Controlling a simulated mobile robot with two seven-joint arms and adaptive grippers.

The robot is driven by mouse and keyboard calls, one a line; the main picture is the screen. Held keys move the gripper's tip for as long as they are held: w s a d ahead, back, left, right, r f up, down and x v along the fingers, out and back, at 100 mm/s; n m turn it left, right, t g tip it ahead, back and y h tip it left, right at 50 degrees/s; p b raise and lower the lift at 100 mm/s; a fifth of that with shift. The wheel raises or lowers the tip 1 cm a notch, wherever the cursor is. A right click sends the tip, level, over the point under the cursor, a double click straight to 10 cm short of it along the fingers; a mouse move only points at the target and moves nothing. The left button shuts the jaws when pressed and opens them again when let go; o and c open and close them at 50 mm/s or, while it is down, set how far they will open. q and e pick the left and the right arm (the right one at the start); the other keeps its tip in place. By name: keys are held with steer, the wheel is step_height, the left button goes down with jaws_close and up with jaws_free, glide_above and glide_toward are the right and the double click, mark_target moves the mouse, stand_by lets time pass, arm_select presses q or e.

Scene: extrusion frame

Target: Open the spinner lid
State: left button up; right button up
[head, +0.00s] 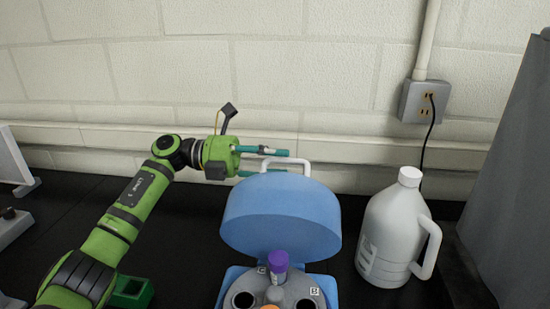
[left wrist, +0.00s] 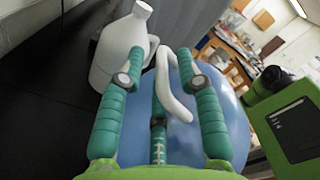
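The spinner's blue lid (head: 280,215) is raised and tilted back, with its white handle (head: 305,163) at the top. Below it is the spinner's blue body (head: 232,280), with a grey rotor (head: 300,285) and a purple-capped tube (head: 278,260). My left gripper (head: 284,163) is behind the lid's top, beside the handle. In the left wrist view the teal fingers (left wrist: 160,58) are spread apart, with the white handle (left wrist: 176,98) between them and the blue lid (left wrist: 228,110) beyond. Contact with the handle is unclear. My right gripper is out of view.
A white jug (head: 393,235) stands close on the spinner's right. A grey panel (head: 510,180) is at the far right, and an outlet box (head: 424,102) with a cord is on the wall behind. A small green box (head: 132,291) sits at the lower left. The black table between is clear.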

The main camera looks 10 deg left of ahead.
arm_select(q)
steer(key=a, duration=1.2)
steer(key=shift+s, duration=0.1)
